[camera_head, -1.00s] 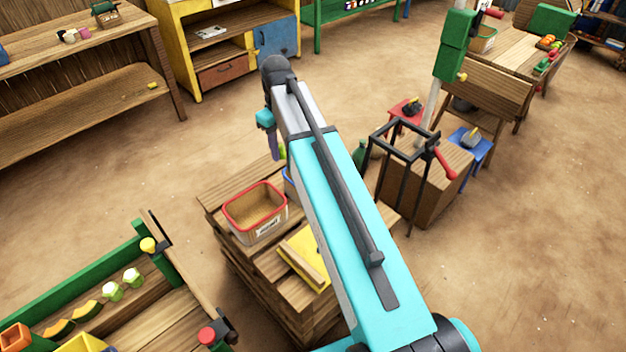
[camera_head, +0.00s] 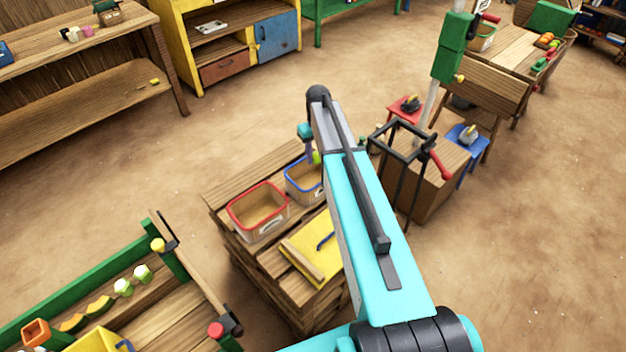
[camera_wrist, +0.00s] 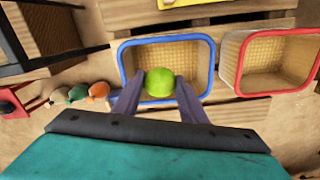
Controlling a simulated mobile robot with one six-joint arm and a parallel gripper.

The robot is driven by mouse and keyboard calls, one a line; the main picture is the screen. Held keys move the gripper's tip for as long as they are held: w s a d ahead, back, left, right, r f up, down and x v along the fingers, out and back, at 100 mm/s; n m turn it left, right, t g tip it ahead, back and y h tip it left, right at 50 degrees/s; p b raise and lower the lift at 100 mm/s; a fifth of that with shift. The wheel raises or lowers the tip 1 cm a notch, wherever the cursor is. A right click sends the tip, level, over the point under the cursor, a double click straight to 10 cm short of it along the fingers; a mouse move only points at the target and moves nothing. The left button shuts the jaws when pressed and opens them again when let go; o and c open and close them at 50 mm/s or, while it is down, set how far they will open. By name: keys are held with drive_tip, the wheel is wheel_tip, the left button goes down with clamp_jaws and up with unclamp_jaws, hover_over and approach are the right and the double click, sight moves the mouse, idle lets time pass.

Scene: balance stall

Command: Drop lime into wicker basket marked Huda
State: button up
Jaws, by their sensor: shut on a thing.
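My gripper (camera_wrist: 161,88) is shut on a lime (camera_wrist: 159,83), a bright green round fruit between its two purple-grey fingers. In the wrist view the lime shows in front of the blue-rimmed wicker basket (camera_wrist: 211,68), over its opening. In the head view the lime (camera_head: 316,158) and gripper (camera_head: 311,154) are above the blue-rimmed basket (camera_head: 290,182), which my arm partly covers. A red-rimmed wicker basket (camera_head: 233,220) stands beside it; it also shows in the wrist view (camera_wrist: 228,70). Both baskets have labels, but I cannot read the names.
The baskets stand on a wooden crate stack (camera_head: 225,199) with a yellow board (camera_head: 300,262) in front. A black metal frame (camera_head: 409,130) with a red handle stands to the right.

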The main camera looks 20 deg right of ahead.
drive_tip(key=shift+f, duration=0.1)
drive_tip(key=shift+f+b, duration=1.65)
drive_tip(key=shift+f, duration=1.2)
drive_tip(key=o, duration=1.1)
drive_tip(key=shift+o, duration=0.2)
drive_tip(key=shift+r, duration=0.15)
drive_tip(key=shift+r+b, duration=1)
drive_tip(key=shift+r, duration=5.75)
